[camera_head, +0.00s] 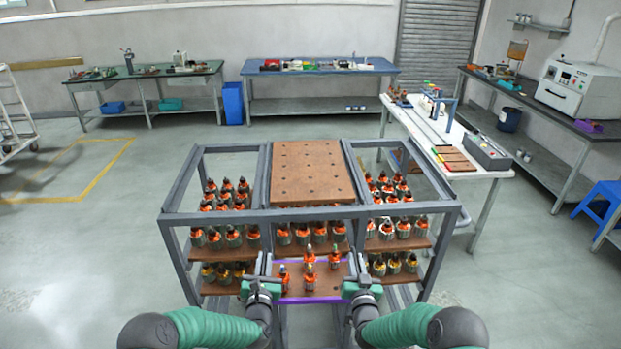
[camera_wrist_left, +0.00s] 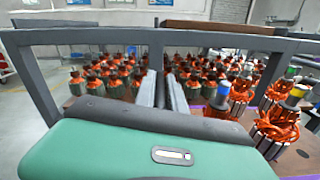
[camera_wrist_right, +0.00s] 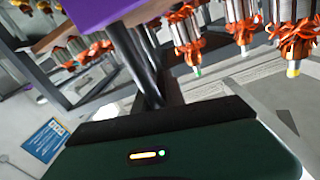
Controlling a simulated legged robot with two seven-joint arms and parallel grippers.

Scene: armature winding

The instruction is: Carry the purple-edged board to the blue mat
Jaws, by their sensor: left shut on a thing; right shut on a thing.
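The purple-edged board (camera_head: 318,295) is brown with a purple front rim and carries several orange-wound armatures standing upright. It is at the front middle of the grey rack. My left gripper (camera_head: 264,268) is shut on its left end and my right gripper (camera_head: 356,268) is shut on its right end. In the left wrist view, armatures on the board stand right of the left gripper's fingers (camera_wrist_left: 163,88). In the right wrist view the purple rim (camera_wrist_right: 95,14) shows beside the right gripper's fingers (camera_wrist_right: 140,65). I cannot make out a blue mat.
The grey rack (camera_head: 450,211) holds other boards with armatures around the held one, with an empty holed board (camera_head: 305,170) on top. A white table (camera_head: 425,125) with small brown boards stands behind right. A blue-topped bench (camera_head: 345,68) is at the back. Open floor lies left and right.

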